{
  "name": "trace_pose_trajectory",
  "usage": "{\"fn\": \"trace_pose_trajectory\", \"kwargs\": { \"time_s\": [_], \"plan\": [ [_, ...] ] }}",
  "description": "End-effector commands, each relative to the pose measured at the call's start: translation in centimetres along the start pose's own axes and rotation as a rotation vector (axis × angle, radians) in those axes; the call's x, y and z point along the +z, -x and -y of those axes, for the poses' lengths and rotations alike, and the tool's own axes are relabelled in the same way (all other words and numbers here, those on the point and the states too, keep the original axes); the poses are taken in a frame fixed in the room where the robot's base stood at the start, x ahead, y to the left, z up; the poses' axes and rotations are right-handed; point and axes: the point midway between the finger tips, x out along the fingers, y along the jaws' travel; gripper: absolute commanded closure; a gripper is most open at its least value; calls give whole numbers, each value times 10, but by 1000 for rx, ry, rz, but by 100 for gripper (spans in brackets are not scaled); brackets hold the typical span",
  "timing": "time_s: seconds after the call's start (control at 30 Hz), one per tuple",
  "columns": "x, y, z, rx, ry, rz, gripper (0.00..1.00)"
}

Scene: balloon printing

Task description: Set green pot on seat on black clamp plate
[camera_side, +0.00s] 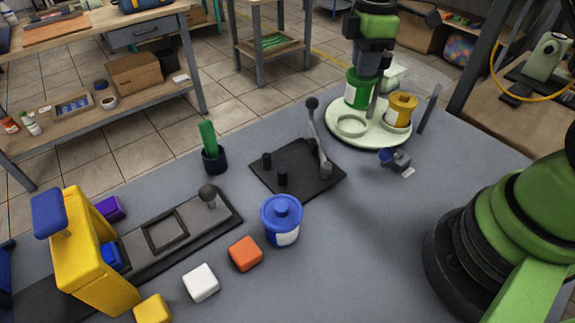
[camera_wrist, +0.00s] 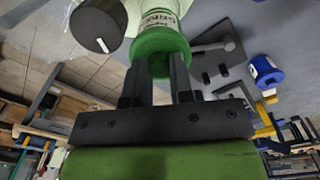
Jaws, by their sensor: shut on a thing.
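The green pot (camera_side: 357,90) is at the back left of the round pale green tray (camera_side: 372,136), upright, with a pale label. My gripper (camera_side: 366,70) is above it with its fingers shut on its top; I cannot tell whether the pot touches the tray. In the wrist view my gripper (camera_wrist: 160,80) holds the green pot (camera_wrist: 160,42) by its lid. The black clamp plate (camera_side: 290,182) lies left of the tray, with two short black pegs and a raised ball-ended lever (camera_side: 318,140). Nothing stands on it. It also shows in the wrist view (camera_wrist: 228,42).
A yellow pot (camera_side: 401,108) and an empty ring (camera_side: 351,125) are on the tray. A blue pot (camera_side: 281,220) stands in front of the clamp plate. Left are a green stick in a dark cup (camera_side: 213,158) and a yellow printing frame (camera_side: 82,255). Loose blocks lie in front.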

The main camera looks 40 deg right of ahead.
Motion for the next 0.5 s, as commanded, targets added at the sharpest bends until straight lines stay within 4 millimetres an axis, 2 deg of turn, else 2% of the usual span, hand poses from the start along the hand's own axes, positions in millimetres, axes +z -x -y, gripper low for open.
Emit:
{"fn": "trace_pose_trajectory", "kwargs": {
  "time_s": [0.2,0.5],
  "plan": [
    [0,8,0,2,1,0,86],
    [0,9,0,1,1,0,86]
  ]
}}
